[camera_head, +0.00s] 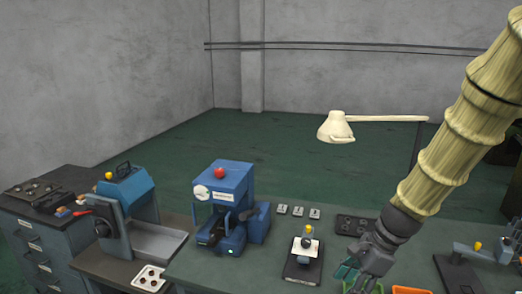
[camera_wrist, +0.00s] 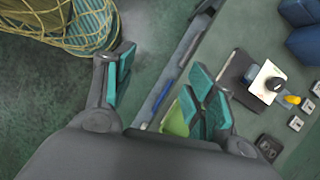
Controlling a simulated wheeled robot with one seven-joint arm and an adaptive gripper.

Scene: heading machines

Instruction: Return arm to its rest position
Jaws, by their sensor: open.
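My gripper (camera_head: 367,262) hangs at the end of my tan ribbed arm, over the front right part of the green bench (camera_head: 262,266). In the wrist view its two teal-padded fingers (camera_wrist: 160,92) stand wide apart. Nothing is held between them; the floor and the bench's edge show there. A green tray (camera_head: 347,271) is partly hidden behind the gripper in the head view. A green patch (camera_wrist: 178,122) shows beside the right finger in the wrist view.
A blue machine (camera_head: 232,195) with a red knob stands mid-bench. A small fixture with a yellow knob (camera_head: 306,243), a lamp (camera_head: 337,127) and an orange tray (camera_head: 410,290) are near my arm. A yellow-netted teal object (camera_wrist: 65,22) lies at the wrist view's upper left.

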